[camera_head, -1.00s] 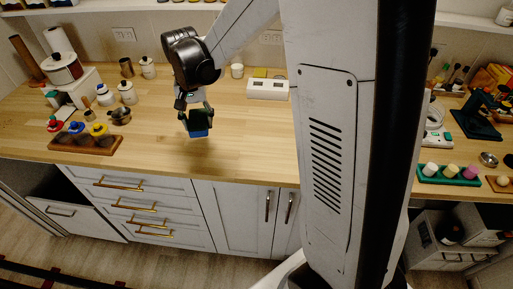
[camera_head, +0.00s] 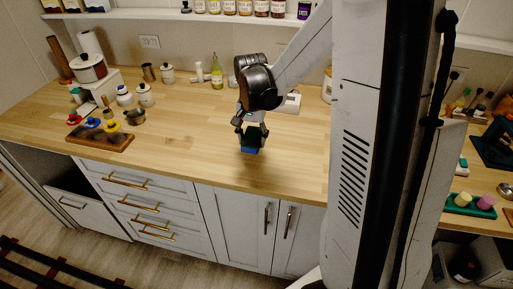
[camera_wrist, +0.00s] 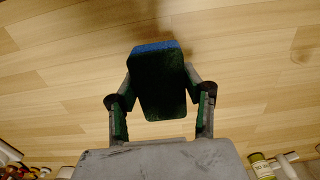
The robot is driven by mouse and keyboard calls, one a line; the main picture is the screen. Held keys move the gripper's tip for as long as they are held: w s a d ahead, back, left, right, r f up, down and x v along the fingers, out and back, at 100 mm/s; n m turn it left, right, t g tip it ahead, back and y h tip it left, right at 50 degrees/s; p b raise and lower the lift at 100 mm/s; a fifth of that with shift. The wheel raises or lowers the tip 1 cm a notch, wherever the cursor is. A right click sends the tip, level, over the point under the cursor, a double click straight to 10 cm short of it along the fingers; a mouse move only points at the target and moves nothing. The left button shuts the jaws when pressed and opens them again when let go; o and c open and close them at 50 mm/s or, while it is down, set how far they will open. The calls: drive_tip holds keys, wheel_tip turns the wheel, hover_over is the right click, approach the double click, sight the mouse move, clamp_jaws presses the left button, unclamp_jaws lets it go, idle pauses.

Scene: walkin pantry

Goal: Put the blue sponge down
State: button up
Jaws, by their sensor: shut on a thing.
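The blue sponge (camera_head: 249,150) is in my gripper (camera_head: 251,136), over the wooden counter (camera_head: 200,130) in the head view. It has a dark green side and a blue end. In the wrist view the sponge (camera_wrist: 158,85) sits between the two fingers of my gripper (camera_wrist: 159,90), with its blue edge away from the palm. The fingers are shut on its sides. A soft shadow lies on the wood beyond it. I cannot tell how large the gap between the sponge and the counter is.
A wooden holder with coloured knobs (camera_head: 100,140) and several white jars (camera_head: 145,95) stand to the left. A green bottle (camera_head: 217,72) and a white box (camera_head: 290,103) are at the back. The counter around the sponge is clear, with its front edge nearby.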

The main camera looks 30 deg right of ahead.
drive_tip(key=shift+d+f, duration=0.5)
drive_tip(key=shift+d, duration=0.35)
drive_tip(key=shift+d+f, duration=0.1)
drive_tip(key=shift+f, duration=1.95)
drive_tip(key=shift+f, duration=0.2)
drive_tip(key=o, duration=1.3)
drive_tip(key=shift+o, duration=0.2)
drive_tip(key=shift+r, duration=0.15)
